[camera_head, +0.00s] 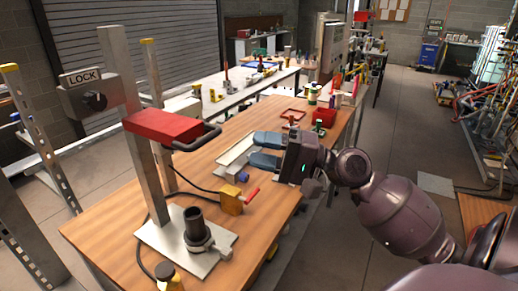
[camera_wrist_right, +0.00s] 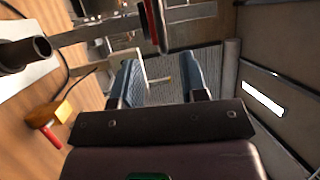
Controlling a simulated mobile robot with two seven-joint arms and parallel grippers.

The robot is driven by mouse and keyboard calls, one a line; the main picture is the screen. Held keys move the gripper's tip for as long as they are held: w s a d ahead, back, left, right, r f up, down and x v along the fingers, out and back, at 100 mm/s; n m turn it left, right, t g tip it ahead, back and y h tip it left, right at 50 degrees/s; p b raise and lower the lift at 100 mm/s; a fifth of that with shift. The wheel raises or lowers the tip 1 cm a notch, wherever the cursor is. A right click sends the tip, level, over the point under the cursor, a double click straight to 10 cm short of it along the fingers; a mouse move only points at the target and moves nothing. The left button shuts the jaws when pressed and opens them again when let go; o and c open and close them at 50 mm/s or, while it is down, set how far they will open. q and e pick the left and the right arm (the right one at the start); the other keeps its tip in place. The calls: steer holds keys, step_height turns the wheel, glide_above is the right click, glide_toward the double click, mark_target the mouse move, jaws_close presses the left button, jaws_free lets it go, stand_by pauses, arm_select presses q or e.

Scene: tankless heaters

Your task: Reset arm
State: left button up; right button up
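My right gripper (camera_head: 266,150) is above the wooden table (camera_head: 115,219), with its fingers pointing left in the head view. Its two blue-padded fingers stand apart in the right wrist view (camera_wrist_right: 160,85), with nothing held between them. A grey stand with a red block (camera_head: 165,127) and a "LOCK" label (camera_head: 82,76) rises from a metal base plate (camera_head: 160,240), to the left of the gripper. The red block also shows in the right wrist view (camera_wrist_right: 153,22), beyond the fingertips. My left gripper is in neither view.
A yellow valve block with a red handle (camera_head: 231,199) and a dark upright pipe (camera_head: 195,225) are on the near table. A pale metal channel (camera_head: 237,150) lies by the fingers. A red bin (camera_head: 325,117) stands farther back. Open floor (camera_head: 395,140) lies to the right.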

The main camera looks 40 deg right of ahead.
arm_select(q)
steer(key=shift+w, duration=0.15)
arm_select(e)
step_height(320, 180, down, 23)
steer(key=d+n+h, duration=0.2)
steer(key=d+h, duration=0.1)
steer(key=h, duration=0.6)
steer(key=s+a+f+n+g+h, duration=0.1)
steer(key=s+a+f+n, duration=0.1)
steer(key=f, duration=0.4)
steer(key=s+a+f+n+g+h, duration=0.1)
steer(key=s+a+f+n+h, duration=0.1)
steer(key=s+f, duration=0.3)
steer(key=s+a+f+n+g+h, duration=0.1)
steer(key=s+a+f+n, duration=0.2)
steer(key=f, duration=0.5)
steer(key=shift+s+n+h, duration=0.3)
steer(key=shift+s+h, duration=0.05)
steer(key=shift+h, duration=0.05)
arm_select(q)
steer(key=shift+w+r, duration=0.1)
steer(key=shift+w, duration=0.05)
arm_select(e)
steer(key=shift+f, duration=0.1)
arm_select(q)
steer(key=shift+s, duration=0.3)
